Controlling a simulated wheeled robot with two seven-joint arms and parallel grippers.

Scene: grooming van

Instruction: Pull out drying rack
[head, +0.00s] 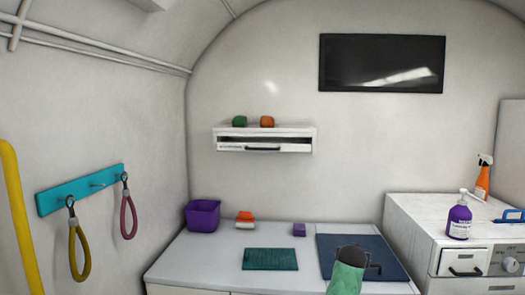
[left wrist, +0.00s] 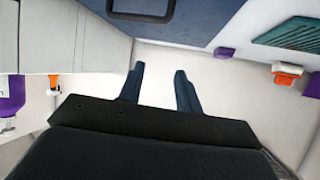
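The drying rack (head: 223,145) is likely the white unit on the back wall in the head view. It has a dark slot and a dark handle (head: 263,149) along its front, and I cannot tell if it is pulled out at all. A green item (head: 239,121) and an orange item (head: 267,121) sit on top. The rack is not recognisable there. My right gripper is in neither view.
The counter (head: 215,260) holds a purple tub (head: 203,216), an orange-white brush (head: 245,219), a teal mat (head: 270,259) and a blue mat (head: 335,244). A white cabinet (head: 410,215) with bottles is at right. Loops hang left.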

